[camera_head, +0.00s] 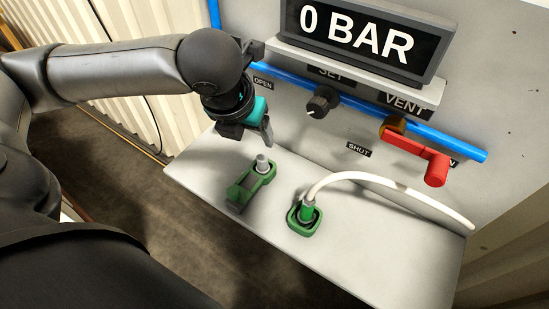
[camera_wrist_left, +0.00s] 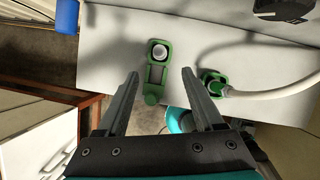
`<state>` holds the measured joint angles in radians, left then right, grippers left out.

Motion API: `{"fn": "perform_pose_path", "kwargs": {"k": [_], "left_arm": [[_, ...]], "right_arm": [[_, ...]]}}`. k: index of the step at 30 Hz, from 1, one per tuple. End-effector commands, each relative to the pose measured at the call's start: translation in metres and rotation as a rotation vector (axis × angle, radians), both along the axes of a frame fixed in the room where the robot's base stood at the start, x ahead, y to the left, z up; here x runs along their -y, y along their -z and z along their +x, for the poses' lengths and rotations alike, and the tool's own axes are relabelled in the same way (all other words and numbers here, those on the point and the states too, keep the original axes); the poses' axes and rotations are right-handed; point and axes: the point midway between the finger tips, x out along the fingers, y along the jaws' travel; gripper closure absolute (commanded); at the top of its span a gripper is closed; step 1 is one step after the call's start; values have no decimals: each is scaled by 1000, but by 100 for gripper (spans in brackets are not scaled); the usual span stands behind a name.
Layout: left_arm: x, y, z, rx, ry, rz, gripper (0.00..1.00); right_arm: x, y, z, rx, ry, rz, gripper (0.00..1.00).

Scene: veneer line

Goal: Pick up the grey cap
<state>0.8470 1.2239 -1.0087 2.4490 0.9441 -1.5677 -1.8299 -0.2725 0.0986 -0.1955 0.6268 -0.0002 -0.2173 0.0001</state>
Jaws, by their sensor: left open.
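The grey cap (camera_head: 262,162) stands upright at the far end of a green holder (camera_head: 241,192) on the pale shelf. In the left wrist view the cap (camera_wrist_left: 159,53) shows as a round grey top in the holder's ring. My left gripper (camera_head: 266,140) is open and above the shelf, close to the cap. In the wrist view its two fingers (camera_wrist_left: 160,73) are spread, with the green holder (camera_wrist_left: 154,77) showing between them and the cap just beyond the tips. Nothing is held. My right gripper is not in view.
A white hose (camera_head: 385,182) arches from a green fitting (camera_head: 305,215) right of the holder. Behind are a black knob (camera_head: 322,101), a red vent handle (camera_head: 413,152), a blue pipe (camera_head: 455,146) and a 0 BAR display (camera_head: 358,40). The shelf's front (camera_head: 350,270) is clear.

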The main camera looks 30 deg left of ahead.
Motion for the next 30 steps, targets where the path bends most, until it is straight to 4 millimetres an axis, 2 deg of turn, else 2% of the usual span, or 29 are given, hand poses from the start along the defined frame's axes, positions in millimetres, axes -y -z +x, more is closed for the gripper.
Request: {"fn": "perform_pose_path", "kwargs": {"k": [4, 8, 12, 20, 27, 30], "left_arm": [[-1, 31, 10, -5, -2, -3, 31], [-3, 57, 21, -4, -2, -3, 31], [-5, 77, 30, -1, -1, -3, 31], [-6, 94, 36, -1, -1, -3, 31], [-9, 128, 48, 0, -1, -4, 31], [-10, 135, 51, 0, -1, -4, 31]], "right_arm": [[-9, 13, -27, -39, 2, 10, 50], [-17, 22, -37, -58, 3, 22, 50], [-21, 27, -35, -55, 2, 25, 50], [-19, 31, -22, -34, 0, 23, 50], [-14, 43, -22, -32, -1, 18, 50], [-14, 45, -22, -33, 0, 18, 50]]}}
